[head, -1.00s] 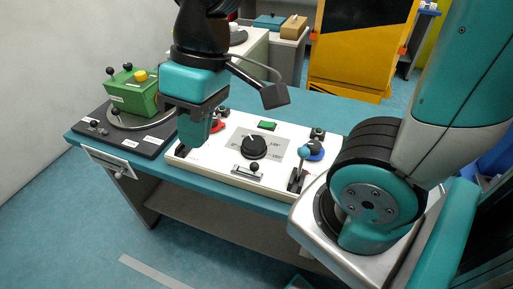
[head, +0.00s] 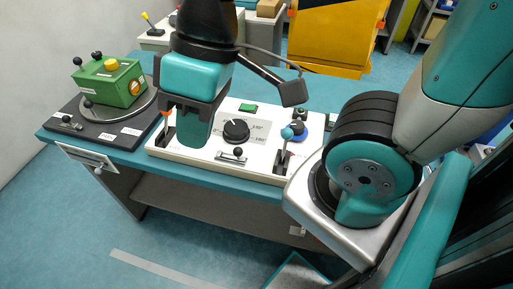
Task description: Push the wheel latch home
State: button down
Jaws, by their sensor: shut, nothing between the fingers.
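I cannot tell for sure which part is the wheel latch, as the labels are too small to read. One small slide latch with a black knob (head: 238,152) sits on the front of the white panel (head: 201,154), below a black dial. Another small latch with a black knob (head: 66,119) lies on the dark base plate at the left, beside the green box (head: 118,88) on its round disc. My gripper (head: 195,136) is shut and empty, pointing down over the left part of the panel, left of the panel's latch. It hides part of the panel; contact cannot be told.
A black dial (head: 236,130), a green button (head: 248,108) and a lever with a light-blue knob (head: 287,132) are on the panel. A plate with a round knob (head: 98,169) is on the teal table's front edge. A yellow cabinet (head: 325,38) stands behind.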

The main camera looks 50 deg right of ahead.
aim_at(238, 152)
jog(key=z, duration=1.65)
jog(key=k, duration=0.8)
jog(key=u, duration=1.85)
